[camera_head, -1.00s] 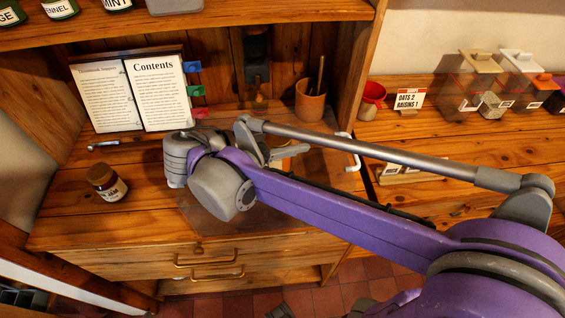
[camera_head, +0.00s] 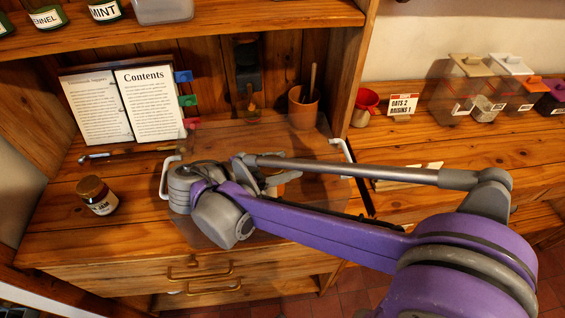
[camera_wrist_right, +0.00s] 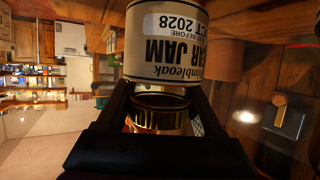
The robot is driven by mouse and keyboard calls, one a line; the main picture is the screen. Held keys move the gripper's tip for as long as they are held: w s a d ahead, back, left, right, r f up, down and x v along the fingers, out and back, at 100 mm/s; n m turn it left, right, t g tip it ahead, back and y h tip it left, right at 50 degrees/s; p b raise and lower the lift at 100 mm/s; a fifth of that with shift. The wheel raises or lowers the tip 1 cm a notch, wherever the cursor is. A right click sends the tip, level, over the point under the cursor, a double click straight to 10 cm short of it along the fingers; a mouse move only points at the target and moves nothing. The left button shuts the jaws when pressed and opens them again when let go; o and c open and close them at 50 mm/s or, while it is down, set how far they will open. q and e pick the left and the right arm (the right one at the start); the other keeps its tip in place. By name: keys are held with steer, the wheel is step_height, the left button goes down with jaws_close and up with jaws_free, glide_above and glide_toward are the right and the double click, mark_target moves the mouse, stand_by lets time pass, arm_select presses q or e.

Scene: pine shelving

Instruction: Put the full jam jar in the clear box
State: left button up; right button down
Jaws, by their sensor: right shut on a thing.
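My right arm reaches across the desk over the clear box, whose white handle (camera_head: 343,152) shows at the right. The box's other handle shows just left of my wrist. In the right wrist view my right gripper (camera_wrist_right: 160,108) is shut around the gold lid of a jam jar (camera_wrist_right: 185,45) with a cream "PEAR JAM" label, inverted in that picture. In the head view my wrist hides this jar and the fingertips. A second jam jar (camera_head: 98,195), brown-lidded, stands on the desk left of the box; its fill is unclear. My left gripper is out of view.
An open book (camera_head: 122,105) stands at the back left, with a thin rod lying before it. A terracotta pot (camera_head: 303,107) stands behind the box. Clear desk surface surrounds the second jar.

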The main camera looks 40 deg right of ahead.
mark_target(265, 168)
steer(key=shift+f, duration=0.25)
jaws_free()
steer(key=shift+s, duration=0.1)
steer(key=shift+r, duration=0.15)
steer(key=v, duration=0.8)
steer(key=shift+d+r+p, duration=0.2)
steer(key=shift+r+p, duration=0.1)
steer(key=shift+r, duration=0.05)
